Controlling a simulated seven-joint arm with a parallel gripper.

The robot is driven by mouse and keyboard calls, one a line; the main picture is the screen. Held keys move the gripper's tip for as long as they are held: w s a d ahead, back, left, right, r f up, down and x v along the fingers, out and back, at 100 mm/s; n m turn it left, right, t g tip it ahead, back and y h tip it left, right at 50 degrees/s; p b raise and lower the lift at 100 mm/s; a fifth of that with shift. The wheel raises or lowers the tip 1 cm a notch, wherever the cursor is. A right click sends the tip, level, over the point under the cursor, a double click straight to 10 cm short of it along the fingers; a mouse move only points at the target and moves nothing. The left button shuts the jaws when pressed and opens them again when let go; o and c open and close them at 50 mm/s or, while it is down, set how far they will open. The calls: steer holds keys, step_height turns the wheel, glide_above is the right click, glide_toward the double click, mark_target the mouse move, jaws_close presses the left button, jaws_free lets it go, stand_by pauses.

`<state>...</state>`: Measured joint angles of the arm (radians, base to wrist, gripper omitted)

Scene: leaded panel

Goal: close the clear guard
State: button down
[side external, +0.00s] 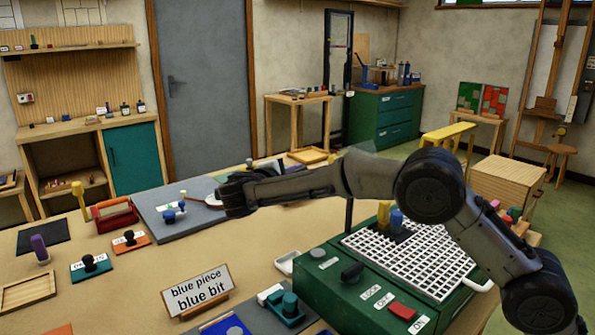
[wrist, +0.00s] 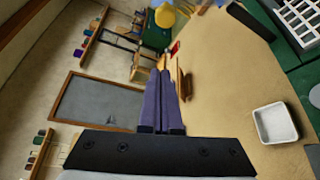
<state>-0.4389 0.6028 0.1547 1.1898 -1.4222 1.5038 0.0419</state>
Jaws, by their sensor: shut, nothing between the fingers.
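The green machine (side external: 345,290) stands at the front right in the side view, with a white grid top (side external: 415,258). Labels on its front read LOCK, OFF and ON, beside a black knob (side external: 351,272) and a red switch (side external: 402,311). A faint see-through edge (side external: 368,151) behind my arm may be the clear guard; my arm hides most of it, and I cannot tell its angle. My gripper (side external: 222,197) is shut and empty, over the table left of the machine. In the wrist view its fingers (wrist: 162,68) are together; the machine (wrist: 283,35) shows at top right.
A blue piece (side external: 397,222) and a yellow piece (side external: 383,213) stand at the grid's back. A white tray (wrist: 275,122) lies beside the machine. A sign (side external: 197,290) reads "blue piece blue bit".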

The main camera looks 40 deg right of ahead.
steer(key=x, duration=0.7)
steer(key=shift+s+d+r, duration=0.1)
steer(key=shift+s+r, duration=0.1)
steer(key=shift+s, duration=0.45)
steer(key=shift+s+r, duration=0.25)
steer(key=shift+s, duration=0.4)
steer(key=shift+s+d+r, duration=0.1)
steer(key=shift+s+r, duration=0.1)
steer(key=shift+s, duration=0.5)
steer(key=shift+s+r, duration=0.2)
steer(key=shift+s, duration=0.05)
